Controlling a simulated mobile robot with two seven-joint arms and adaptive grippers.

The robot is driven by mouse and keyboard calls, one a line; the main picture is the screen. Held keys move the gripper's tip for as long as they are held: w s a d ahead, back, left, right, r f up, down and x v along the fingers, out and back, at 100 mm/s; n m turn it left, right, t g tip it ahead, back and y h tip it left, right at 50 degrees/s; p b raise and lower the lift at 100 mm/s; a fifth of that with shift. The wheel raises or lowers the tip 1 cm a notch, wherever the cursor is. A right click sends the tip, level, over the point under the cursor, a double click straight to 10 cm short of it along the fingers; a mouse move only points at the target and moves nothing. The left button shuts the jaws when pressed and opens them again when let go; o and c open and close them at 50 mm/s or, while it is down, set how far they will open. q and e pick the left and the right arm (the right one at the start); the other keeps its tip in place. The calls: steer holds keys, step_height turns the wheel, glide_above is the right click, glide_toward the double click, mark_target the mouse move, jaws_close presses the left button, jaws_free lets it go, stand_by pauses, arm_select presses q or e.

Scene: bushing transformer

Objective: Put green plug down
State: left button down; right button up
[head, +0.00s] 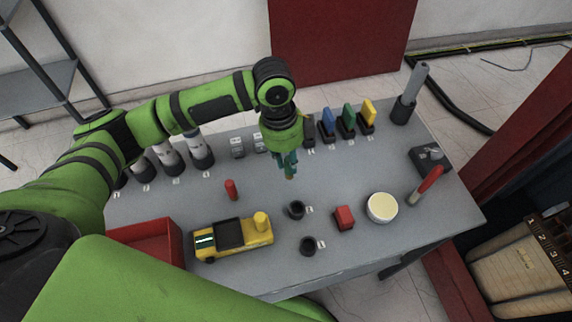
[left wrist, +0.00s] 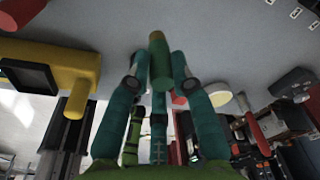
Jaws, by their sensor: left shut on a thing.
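My left gripper (head: 288,168) is above the middle of the grey table, pointing down. In the left wrist view its fingers (left wrist: 160,76) are shut on the green plug (left wrist: 158,50), a green cylinder with a brownish end. The plug's end points away from the palm, toward the grey tabletop. I cannot tell whether the tip touches the table. My right gripper is not in view.
Two black round sockets (head: 296,209) stand in front of the gripper. Nearby are a red cylinder (head: 231,189), a yellow device (head: 232,240), a red block (head: 344,217) and a cream round tub (head: 382,207). Coloured plates in holders (head: 348,124) and grey bushings (head: 200,152) line the back.

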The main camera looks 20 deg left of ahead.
mark_target(287, 169)
arm_select(q)
steer(key=shift+s+a+f, duration=0.1)
steer(key=shift+a+f, duration=0.05)
steer(key=shift+f, duration=0.05)
step_height(287, 169, down, 4)
steer(key=shift+r+p, duration=0.1)
steer(key=shift+p, duration=0.3)
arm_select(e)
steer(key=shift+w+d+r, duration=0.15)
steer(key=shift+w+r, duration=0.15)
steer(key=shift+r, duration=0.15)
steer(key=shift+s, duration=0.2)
arm_select(q)
steer(key=c, duration=1.1)
jaws_free()
steer(key=r, duration=0.4)
steer(key=a+r+b, duration=0.1)
steer(key=r, duration=0.7)
steer(key=shift+a+b, duration=0.25)
steer(key=shift+b, duration=0.1)
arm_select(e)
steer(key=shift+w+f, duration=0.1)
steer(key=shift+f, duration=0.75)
arm_select(q)
steer(key=shift+f, duration=0.1)
